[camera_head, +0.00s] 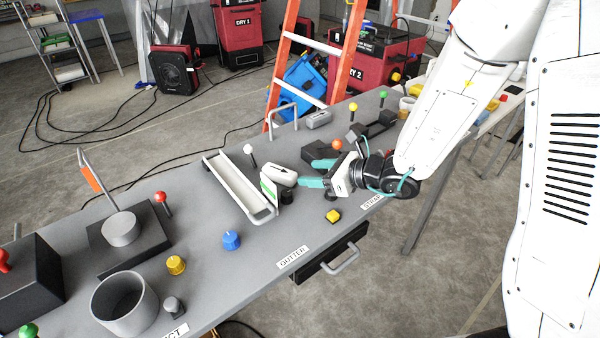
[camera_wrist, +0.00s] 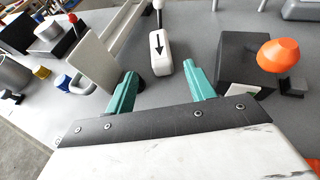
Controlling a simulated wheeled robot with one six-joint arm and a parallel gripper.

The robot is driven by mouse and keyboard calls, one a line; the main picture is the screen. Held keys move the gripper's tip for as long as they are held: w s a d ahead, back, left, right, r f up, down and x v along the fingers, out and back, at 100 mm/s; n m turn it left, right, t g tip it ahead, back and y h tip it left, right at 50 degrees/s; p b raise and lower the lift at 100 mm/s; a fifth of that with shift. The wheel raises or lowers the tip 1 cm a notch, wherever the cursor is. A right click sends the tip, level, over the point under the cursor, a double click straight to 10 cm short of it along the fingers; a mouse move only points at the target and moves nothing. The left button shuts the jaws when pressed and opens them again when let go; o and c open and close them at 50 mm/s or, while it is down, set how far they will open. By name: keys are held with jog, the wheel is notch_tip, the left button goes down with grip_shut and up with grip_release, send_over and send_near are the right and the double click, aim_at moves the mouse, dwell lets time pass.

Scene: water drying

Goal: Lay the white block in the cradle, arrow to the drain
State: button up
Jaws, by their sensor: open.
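The white block (camera_head: 280,174) lies on the grey bench just left of my gripper (camera_head: 305,173). In the wrist view the block (camera_wrist: 161,55) shows a black arrow on top, pointing toward my gripper. My gripper (camera_wrist: 161,76) is open, its two teal fingers apart. The block is ahead of and roughly between the fingertips, with clear space to each finger. A long pale trough (camera_head: 231,186), which looks like the cradle, lies left of the block. I cannot tell which end is the drain.
A pale upright plate (camera_wrist: 94,60) stands close left of the fingers. An orange-knobbed dark block (camera_wrist: 247,68) is close on the right. A blue knob (camera_head: 231,240), a yellow button (camera_head: 333,215) and a grey cup (camera_head: 124,302) stand along the near bench side.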

jog(key=shift+s+d+r, duration=0.2)
jog(key=shift+s+d, duration=0.05)
jog(key=shift+d, duration=0.1)
jog(key=s+a+r+n+g+y, duration=0.2)
jog(key=s+r+n+g, duration=0.2)
jog(key=s+r+n, duration=0.5)
jog(key=s+d+r+n+g+h, duration=0.2)
jog(key=s+d+r+n+h, duration=0.1)
jog(key=s+d+n, duration=0.2)
jog(key=s+d+r+n+g+h, duration=0.1)
jog(key=s+d+r+n+h, duration=0.2)
jog(key=s+n, duration=0.4)
jog(key=shift+s+d+g+h, duration=0.4)
jog(key=shift+s+d+h, duration=0.4)
jog(key=shift+s, duration=0.35)
jog(key=s+d+n+h, duration=0.1)
jog(key=d+h, duration=0.1)
jog(key=d, duration=0.1)
jog(key=s+d+r+n+t+h, duration=0.1)
jog(key=s+d, duration=0.1)
jog(key=d, duration=0.2)
jog(key=s+d+r+n+h, duration=0.1)
jog(key=d+h, duration=0.1)
jog(key=d, duration=0.1)
jog(key=shift+s+d+r+n+t+h, duration=0.2)
jog(key=shift+s+n+t+h, duration=0.1)
jog(key=shift+n+t, duration=0.1)
